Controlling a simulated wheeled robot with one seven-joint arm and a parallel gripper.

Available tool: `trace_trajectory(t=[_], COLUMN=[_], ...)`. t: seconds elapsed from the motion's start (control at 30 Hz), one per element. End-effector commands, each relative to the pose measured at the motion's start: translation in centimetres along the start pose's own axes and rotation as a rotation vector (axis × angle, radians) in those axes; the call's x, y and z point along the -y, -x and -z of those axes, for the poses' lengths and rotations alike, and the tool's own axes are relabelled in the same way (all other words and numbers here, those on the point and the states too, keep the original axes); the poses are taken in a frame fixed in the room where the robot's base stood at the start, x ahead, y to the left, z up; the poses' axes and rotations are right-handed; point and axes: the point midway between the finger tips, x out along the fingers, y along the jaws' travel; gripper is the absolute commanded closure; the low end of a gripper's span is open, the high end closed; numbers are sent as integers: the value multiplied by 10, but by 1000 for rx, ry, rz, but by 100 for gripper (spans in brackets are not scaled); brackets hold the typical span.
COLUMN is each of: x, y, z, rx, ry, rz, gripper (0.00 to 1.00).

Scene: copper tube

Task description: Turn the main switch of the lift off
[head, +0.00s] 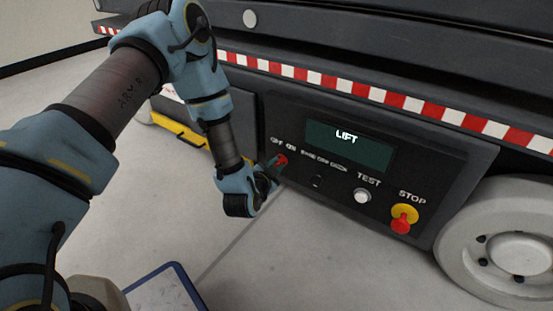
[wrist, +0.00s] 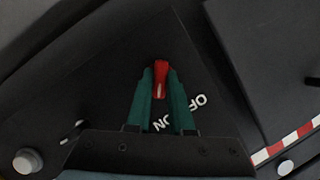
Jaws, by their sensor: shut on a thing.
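The main switch is a small red handle (head: 281,160) on the lift's dark control panel, at the panel's left below the OFF and ON lettering. In the wrist view the red handle (wrist: 160,72) sits between my two green fingertips, with OFF and ON printed close by, turned over in that view. My gripper (head: 275,166) is shut on it, and it also shows in the wrist view (wrist: 161,82). My fingers partly hide the switch in the head view. I cannot tell which label the handle points to.
The panel has a lit LIFT display (head: 347,149), a white TEST button (head: 362,196) and a red STOP button (head: 402,225) on a yellow base to the right. A wheel (head: 515,245) stands at the far right. The floor in front is mostly clear.

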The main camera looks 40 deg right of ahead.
Motion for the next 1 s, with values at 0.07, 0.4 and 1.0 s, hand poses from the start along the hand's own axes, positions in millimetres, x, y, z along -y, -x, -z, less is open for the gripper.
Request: trace_trajectory(t=[0.07,0.4,1.0], x=[4,4,3], y=[2,1,0], z=[3,1,-1], rx=[2,1,0], ry=[66,350,597], rz=[-28,-144,-247], gripper=[100,100,100])
